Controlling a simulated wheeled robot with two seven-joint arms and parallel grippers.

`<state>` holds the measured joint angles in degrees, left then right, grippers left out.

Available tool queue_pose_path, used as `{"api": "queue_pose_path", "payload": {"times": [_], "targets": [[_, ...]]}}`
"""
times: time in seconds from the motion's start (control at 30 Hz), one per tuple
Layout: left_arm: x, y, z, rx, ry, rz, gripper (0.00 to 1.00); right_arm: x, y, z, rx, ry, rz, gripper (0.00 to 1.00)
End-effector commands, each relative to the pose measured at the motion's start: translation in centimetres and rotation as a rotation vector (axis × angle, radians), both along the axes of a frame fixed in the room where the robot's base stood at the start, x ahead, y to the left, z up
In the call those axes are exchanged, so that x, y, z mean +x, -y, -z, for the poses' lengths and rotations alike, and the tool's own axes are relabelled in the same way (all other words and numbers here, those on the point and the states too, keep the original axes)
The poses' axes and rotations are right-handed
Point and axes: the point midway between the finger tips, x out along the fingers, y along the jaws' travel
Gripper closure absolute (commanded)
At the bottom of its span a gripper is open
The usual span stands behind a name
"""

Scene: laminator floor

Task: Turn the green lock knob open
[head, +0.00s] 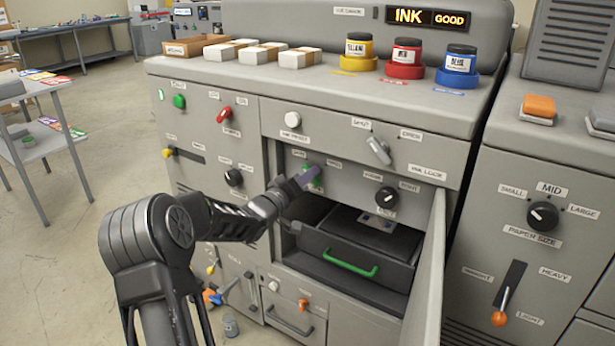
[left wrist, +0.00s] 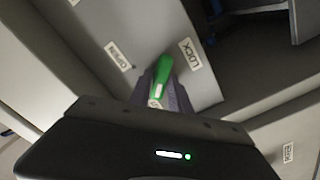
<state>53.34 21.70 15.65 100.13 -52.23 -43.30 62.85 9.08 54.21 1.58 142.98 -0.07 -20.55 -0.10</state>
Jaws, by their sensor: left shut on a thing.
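The green lock knob (left wrist: 162,75) sits on the grey machine panel between an OPEN label (left wrist: 118,56) and a LOCK label (left wrist: 190,54) in the left wrist view. My left gripper (left wrist: 165,88) is shut on the knob, a finger on each side of it. In the head view the left gripper (head: 304,178) reaches into the machine's open bay, with a bit of green showing beside the fingers and most of the knob hidden. The knob's exact angle is hard to tell. My right gripper is in neither view.
Below the gripper is a dark drawer with a green handle (head: 350,262). An open door (head: 428,275) stands at the bay's right side. A black knob (head: 386,197) is to the right. Ink pots, including a red one (head: 405,60), stand on the machine top.

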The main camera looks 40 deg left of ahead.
Motion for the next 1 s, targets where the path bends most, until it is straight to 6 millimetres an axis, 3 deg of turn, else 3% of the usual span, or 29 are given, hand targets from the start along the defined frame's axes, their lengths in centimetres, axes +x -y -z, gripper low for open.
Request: {"api": "queue_pose_path", "payload": {"times": [0.47, 1.0], "targets": [[0.0, 0.1, 0.1, 0.102, -0.011, 0.001, 1.0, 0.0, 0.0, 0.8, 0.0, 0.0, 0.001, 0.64], [0.0, 0.3, 0.1, 0.544, -0.058, -0.001, 1.0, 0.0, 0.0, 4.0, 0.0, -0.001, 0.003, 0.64]]}}
